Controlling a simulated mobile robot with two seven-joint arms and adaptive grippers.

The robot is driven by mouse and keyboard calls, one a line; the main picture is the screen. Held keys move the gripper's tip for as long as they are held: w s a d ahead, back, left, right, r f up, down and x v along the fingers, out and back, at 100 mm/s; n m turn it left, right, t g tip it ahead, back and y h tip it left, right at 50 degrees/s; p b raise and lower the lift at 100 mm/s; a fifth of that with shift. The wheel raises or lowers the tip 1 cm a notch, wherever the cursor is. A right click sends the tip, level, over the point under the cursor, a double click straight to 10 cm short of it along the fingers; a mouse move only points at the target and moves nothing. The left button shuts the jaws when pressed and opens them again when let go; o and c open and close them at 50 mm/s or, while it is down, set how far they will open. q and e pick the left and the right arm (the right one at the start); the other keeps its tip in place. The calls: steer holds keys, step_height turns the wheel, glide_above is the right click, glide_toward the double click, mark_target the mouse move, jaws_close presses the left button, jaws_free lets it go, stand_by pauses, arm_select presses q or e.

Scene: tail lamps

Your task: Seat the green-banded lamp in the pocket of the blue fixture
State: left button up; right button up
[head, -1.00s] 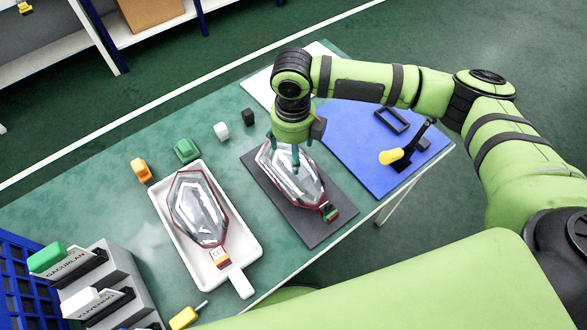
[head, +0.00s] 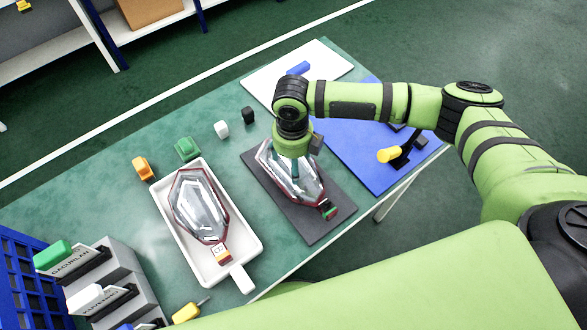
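The green-banded lamp (head: 305,186) is a clear faceted lens with a dark red rim. It lies on a dark grey mat (head: 313,226), and its green-and-red end (head: 328,210) points toward the table's front edge. My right gripper (head: 283,163) points down over the lamp's far half, with its fingers at the lens. Its fingertips are partly hidden, and I cannot tell whether they grip. The blue fixture (head: 351,151) is a flat board to the right, with a yellow-handled black clamp (head: 391,155). My arm covers part of it, and its pocket is not clearly visible. My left gripper is not in view.
A second lamp (head: 199,206) with a yellow-and-red band lies in a white tray (head: 165,213) on the left. Orange (head: 142,168), green (head: 187,149), white (head: 222,129) and black (head: 248,115) blocks stand behind. A grey labelled rack (head: 125,267) is at lower left.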

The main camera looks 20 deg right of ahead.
steer(key=shift+f, duration=0.1)
steer(key=shift+s, duration=0.15)
jaws_close()
steer(key=shift+r+b, duration=0.3)
steer(key=shift+r, duration=0.15)
steer(key=r, duration=0.3)
steer(key=shift+w+b, duration=0.3)
steer(key=shift+b, duration=0.05)
steer(key=s+d+r+b, duration=0.1)
steer(key=s+d+r, duration=0.3)
steer(key=d+r, duration=0.3)
steer(key=d, duration=0.3)
steer(key=shift+s+d+r, duration=0.35)
steer(key=shift+s+d, duration=0.05)
